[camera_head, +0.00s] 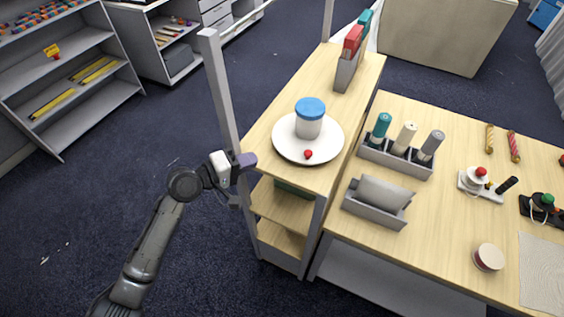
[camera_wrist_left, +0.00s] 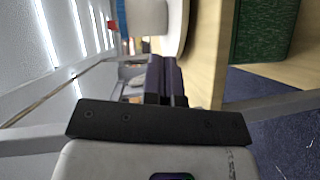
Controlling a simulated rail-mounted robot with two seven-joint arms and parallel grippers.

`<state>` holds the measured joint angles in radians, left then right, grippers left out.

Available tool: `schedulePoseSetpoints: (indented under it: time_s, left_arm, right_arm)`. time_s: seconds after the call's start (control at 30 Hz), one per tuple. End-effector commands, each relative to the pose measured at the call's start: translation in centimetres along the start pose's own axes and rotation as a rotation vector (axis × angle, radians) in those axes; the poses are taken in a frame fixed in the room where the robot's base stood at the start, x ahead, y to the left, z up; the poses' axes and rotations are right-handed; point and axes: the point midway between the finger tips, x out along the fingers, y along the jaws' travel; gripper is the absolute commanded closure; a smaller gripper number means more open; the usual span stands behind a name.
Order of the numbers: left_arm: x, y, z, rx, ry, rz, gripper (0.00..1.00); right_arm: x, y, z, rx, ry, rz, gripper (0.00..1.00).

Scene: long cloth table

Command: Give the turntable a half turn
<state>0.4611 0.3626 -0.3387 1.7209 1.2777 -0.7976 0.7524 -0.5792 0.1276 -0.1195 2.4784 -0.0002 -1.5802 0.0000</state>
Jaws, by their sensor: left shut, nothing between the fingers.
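The turntable (camera_head: 285,146) is a white round plate on the wooden shelf top. A white jar with a blue lid (camera_head: 310,112) stands on it, and a small red knob (camera_head: 308,154) sits near its front rim. My left gripper (camera_head: 247,160) is shut and empty, just left of the turntable beside the shelf's upright post. In the left wrist view the closed fingers (camera_wrist_left: 165,75) point at the turntable's white edge (camera_wrist_left: 176,28); whether they touch it I cannot tell. My right gripper is not in view.
A grey post (camera_head: 222,90) rises close to my left arm. Red and teal boxes in a holder (camera_head: 347,72) stand at the shelf's back. A bottle rack (camera_head: 395,160) and a grey holder (camera_head: 376,205) stand on the table to the right.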

Motion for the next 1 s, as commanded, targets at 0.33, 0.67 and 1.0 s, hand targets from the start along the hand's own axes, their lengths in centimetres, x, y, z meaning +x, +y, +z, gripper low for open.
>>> schedulePoseSetpoints:
  time_s: [0.33,0.67,1.0]
  left_arm:
    - [4.2,0.4,-0.1,0.005,0.008,0.021,1.00]
    - [10.1,0.4,0.2,0.005,0.007,0.018,1.00]
    - [12.2,0.3,2.5,0.006,0.009,0.017,1.00]
  right_arm:
    - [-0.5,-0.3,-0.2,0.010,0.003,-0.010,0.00]
    - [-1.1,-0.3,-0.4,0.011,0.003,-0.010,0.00]
    - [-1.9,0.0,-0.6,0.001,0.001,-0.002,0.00]
